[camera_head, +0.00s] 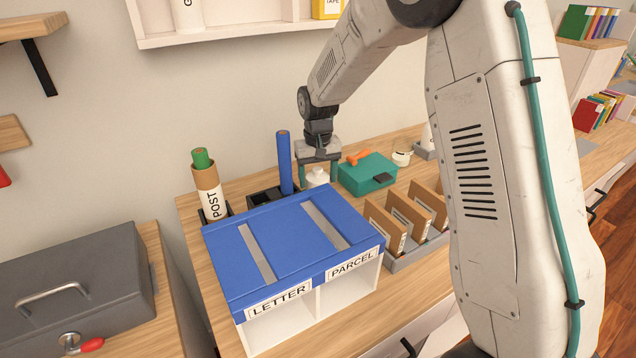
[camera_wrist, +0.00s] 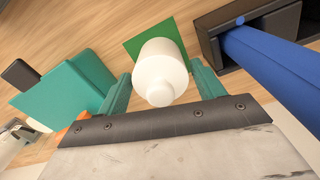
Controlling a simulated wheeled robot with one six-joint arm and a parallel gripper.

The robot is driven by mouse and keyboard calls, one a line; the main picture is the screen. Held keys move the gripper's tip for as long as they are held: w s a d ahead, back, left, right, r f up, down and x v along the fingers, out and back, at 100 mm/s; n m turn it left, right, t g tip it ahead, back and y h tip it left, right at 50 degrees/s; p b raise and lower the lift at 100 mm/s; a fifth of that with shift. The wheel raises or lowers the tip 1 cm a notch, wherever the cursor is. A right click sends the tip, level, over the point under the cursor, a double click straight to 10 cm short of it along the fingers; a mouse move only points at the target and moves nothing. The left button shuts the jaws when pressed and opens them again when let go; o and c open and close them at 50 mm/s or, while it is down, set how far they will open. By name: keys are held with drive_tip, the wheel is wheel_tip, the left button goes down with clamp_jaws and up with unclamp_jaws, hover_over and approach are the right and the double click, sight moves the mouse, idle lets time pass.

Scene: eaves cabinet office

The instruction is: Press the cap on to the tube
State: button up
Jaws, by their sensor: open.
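A cardboard mailing tube (camera_head: 207,180) with a white label reading POST stands at the left of the desk, with a green roll (camera_head: 202,158) sticking out of its top. My gripper (camera_head: 318,174) is open and points down behind the blue-topped sorter. A white bottle-like piece with a narrower round tip (camera_head: 317,179) stands between its fingers. In the wrist view this white piece (camera_wrist: 159,75) is over a green square (camera_wrist: 146,33), between my gripper's fingers (camera_wrist: 160,78); contact cannot be told.
A blue roll (camera_head: 284,163) stands upright in a black holder (camera_head: 262,197) left of my gripper. A teal box (camera_head: 368,173) is close on the right. The blue-topped LETTER and PARCEL sorter (camera_head: 285,245) stands in front, with card dividers (camera_head: 408,222) beside it.

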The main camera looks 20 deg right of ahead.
wheel_tip(320, 180, down, 2)
drive_tip(key=shift+f, duration=0.1)
drive_tip(key=shift+c, duration=0.3)
drive_tip(key=c, duration=0.7)
drive_tip(key=shift+r, duration=0.25)
